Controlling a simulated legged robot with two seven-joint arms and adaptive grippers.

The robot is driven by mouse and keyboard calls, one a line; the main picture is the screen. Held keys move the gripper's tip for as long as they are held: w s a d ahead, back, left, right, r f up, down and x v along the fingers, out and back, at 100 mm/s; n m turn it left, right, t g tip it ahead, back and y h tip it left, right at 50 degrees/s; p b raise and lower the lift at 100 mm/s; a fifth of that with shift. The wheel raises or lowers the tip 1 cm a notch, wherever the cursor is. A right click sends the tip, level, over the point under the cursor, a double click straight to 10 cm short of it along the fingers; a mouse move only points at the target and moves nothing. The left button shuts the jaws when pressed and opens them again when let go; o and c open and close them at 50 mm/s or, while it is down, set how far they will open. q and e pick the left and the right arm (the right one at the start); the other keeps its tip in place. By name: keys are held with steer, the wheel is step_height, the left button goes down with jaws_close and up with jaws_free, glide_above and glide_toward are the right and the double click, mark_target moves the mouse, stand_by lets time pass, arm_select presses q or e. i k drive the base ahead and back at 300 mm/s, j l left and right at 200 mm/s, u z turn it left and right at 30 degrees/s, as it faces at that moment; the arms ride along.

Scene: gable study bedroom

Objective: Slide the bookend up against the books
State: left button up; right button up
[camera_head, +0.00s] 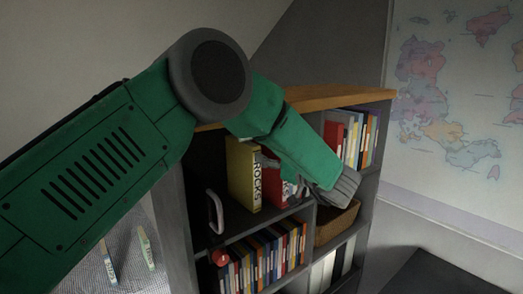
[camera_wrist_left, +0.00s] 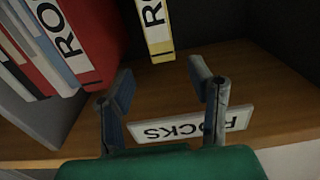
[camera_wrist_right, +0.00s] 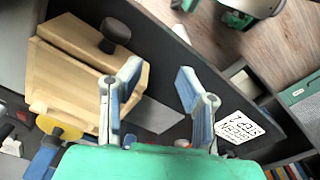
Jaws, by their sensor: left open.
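In the head view a white looped frame (camera_head: 214,212), which looks like the bookend, stands at the left of the upper shelf bay. A yellow book (camera_head: 243,172) with a ROCKS label stands to its right, with a gap between. A red book (camera_head: 274,185) is beyond, partly hidden by my left arm. My left gripper (camera_wrist_left: 160,82) is open and empty in the left wrist view, close to the yellow book (camera_wrist_left: 155,22) and the red book (camera_wrist_left: 72,40). My right gripper (camera_wrist_right: 160,78) is open and empty.
Below is a row of several books (camera_head: 265,258), with a small red knob-like thing (camera_head: 219,257) by it. A wicker basket (camera_head: 337,222) and more books (camera_head: 352,137) fill the right bays. In the right wrist view a light wooden piece (camera_wrist_right: 85,70) lies near my right gripper.

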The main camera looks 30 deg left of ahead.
mark_target(198, 194)
steer(key=k, duration=1)
